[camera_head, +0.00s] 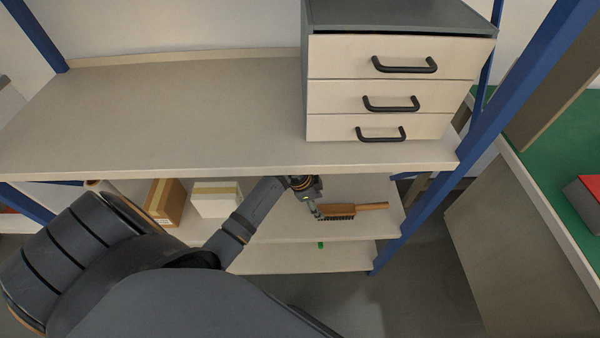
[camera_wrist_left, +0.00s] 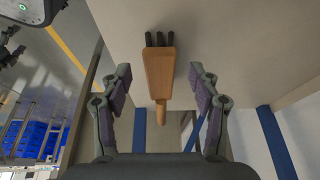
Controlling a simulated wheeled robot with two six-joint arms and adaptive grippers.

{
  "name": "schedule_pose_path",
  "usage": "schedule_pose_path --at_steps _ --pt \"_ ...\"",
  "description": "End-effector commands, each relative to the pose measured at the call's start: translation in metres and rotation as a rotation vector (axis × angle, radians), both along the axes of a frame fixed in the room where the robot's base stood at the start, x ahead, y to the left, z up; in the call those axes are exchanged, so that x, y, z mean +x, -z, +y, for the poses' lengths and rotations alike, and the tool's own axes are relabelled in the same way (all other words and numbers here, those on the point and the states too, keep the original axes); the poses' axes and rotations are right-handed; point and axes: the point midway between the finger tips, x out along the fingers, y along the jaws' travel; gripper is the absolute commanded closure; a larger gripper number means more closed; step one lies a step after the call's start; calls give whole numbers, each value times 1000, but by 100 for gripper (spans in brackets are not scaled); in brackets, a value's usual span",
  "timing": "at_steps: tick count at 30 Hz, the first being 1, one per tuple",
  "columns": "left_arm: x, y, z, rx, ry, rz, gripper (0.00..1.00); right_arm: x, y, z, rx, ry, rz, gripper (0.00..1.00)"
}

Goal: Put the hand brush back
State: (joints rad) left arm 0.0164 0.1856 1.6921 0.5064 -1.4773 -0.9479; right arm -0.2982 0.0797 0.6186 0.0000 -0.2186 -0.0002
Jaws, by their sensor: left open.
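The hand brush (camera_head: 372,207) has a wooden back and handle and dark bristles. In the head view it is at the middle shelf, its handle pointing right. My left gripper (camera_head: 316,208) reaches in under the top shelf, beside the brush's bristle end. In the left wrist view the brush (camera_wrist_left: 160,70) shows between the two fingers of my left gripper (camera_wrist_left: 160,88), with clear gaps on both sides. The fingers are wide apart and not closed on it. Whether the brush rests fully on the shelf is hard to tell. My right gripper is not in view.
The top shelf (camera_head: 180,115) overhangs my left forearm and carries a drawer unit (camera_head: 385,95). A brown box (camera_head: 166,200) and a white box (camera_head: 216,200) stand left of my arm. A blue post (camera_head: 430,195) rises at right. The top shelf's left part is bare.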

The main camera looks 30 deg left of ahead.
Motion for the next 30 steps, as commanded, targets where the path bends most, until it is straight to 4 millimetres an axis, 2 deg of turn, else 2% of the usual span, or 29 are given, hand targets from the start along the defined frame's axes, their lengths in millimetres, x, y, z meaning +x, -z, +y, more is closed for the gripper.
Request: schedule_pose_path --at_steps 1,3,9,30 --pt "-9 0 13 8 1 2 38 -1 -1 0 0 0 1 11" --pt "-17 0 26 6 0 2 38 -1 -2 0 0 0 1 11" --pt "-33 0 50 2 1 0 38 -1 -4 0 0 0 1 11" --pt "-37 0 54 -1 -1 0 38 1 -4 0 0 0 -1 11"
